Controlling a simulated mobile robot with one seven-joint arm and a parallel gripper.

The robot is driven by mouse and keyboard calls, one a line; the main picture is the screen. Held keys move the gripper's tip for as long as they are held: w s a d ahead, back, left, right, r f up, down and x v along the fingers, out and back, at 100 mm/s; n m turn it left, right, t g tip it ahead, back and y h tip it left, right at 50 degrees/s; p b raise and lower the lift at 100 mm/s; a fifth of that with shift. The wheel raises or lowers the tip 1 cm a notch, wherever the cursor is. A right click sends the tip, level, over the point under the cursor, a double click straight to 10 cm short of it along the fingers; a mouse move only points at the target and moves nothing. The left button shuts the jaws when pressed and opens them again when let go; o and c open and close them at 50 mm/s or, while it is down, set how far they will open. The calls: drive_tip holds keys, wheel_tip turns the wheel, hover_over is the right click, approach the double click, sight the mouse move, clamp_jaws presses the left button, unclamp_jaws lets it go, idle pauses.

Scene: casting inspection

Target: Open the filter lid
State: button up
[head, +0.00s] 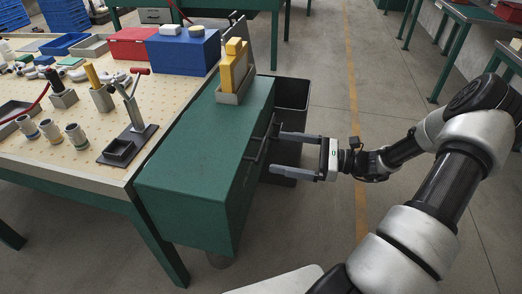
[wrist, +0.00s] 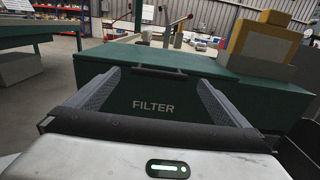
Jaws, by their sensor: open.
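The filter box is a dark green cabinet (head: 195,165) beside the workbench; its flat top looks shut. In the wrist view its green front (wrist: 153,122) faces me and carries the word FILTER. A dark bar handle (head: 262,141) runs along this front; in the wrist view the handle (wrist: 160,71) lies level near the upper edge, between the fingertips in the picture. My gripper (head: 274,152) is open and empty, its two fingers pointing at the front and close to the handle. I cannot tell whether they touch it. The gripper also shows in the wrist view (wrist: 158,79).
A grey tray with yellow blocks (head: 234,72) stands on the cabinet's far end. A black bin (head: 291,94) stands behind my gripper. The pegboard workbench (head: 95,150) at left holds fittings, a stand with a red-handled lever and boxes.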

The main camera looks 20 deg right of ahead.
sight(262, 148)
drive_tip(key=b+x, duration=0.1)
drive_tip(key=x, duration=0.6)
drive_tip(key=shift+a, duration=0.1)
